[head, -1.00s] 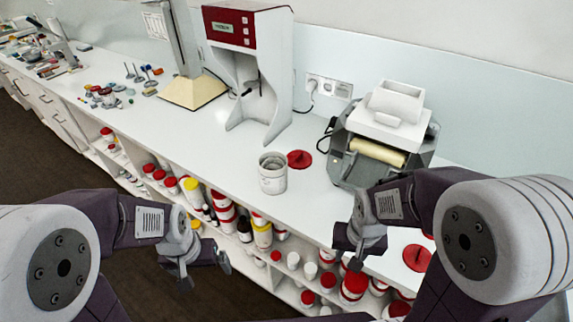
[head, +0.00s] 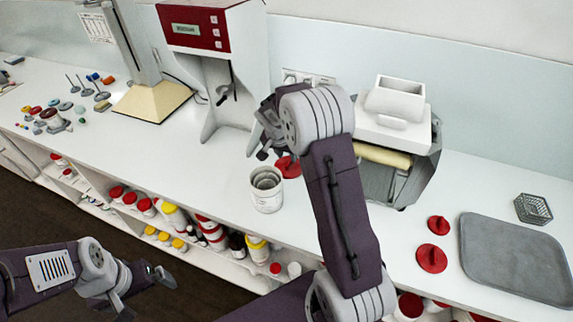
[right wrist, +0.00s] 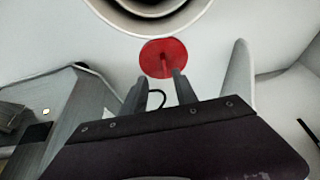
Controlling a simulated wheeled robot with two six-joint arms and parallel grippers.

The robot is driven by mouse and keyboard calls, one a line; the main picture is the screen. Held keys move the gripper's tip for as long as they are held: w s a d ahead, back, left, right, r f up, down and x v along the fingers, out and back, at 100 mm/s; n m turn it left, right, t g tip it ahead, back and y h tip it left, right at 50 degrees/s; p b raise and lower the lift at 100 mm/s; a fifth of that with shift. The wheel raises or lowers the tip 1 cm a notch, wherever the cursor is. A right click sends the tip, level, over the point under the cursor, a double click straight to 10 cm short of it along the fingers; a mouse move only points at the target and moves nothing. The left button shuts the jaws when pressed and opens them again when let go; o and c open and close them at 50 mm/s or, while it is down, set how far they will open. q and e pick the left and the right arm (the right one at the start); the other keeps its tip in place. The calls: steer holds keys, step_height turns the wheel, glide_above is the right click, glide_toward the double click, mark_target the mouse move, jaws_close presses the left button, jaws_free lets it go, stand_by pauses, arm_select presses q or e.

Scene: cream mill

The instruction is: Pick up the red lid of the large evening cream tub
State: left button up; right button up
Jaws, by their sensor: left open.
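A red lid (head: 289,168) with a raised knob lies on the white counter, right behind an open white tub (head: 266,196). In the right wrist view the lid (right wrist: 154,52) lies just past my fingertips, its knob roughly in line with the gap between them. Part of the tub's round rim (right wrist: 150,6) shows above it. My right gripper (head: 264,152) is over the counter beside the lid and partly covers it; in the wrist view its fingers are apart and empty. My left gripper (head: 148,292) is open and empty, in front of the counter at lower left.
Two more red lids (head: 438,225) (head: 431,258) lie at right, next to a grey tray (head: 518,258) and a wire basket (head: 533,209). A red-and-white machine (head: 215,60) stands behind, and a roller mill (head: 392,140) to the right. Shelves below hold several tubs.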

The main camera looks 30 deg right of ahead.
mark_target(288, 164)
steer(key=shift+w+d+f, duration=0.1)
steer(key=shift+w+f, duration=0.6)
steer(key=shift+f, duration=0.35)
steer(key=shift+w+f, duration=0.25)
steer(key=shift+w, duration=0.05)
steer(key=x, duration=0.1)
steer(key=p+x, duration=0.1)
steer(key=x, duration=0.2)
steer(key=shift+s+d+f, duration=0.15)
steer(key=shift+s, duration=0.2)
steer(key=shift+w+f, duration=0.25)
steer(key=shift+w, duration=0.05)
steer(key=c, duration=0.6)
arm_select(q)
steer(key=shift+w+a+r, duration=0.15)
steer(key=shift+w+r, duration=0.3)
steer(key=shift+r, duration=0.25)
arm_select(e)
steer(key=shift+s, duration=0.15)
jaws_close()
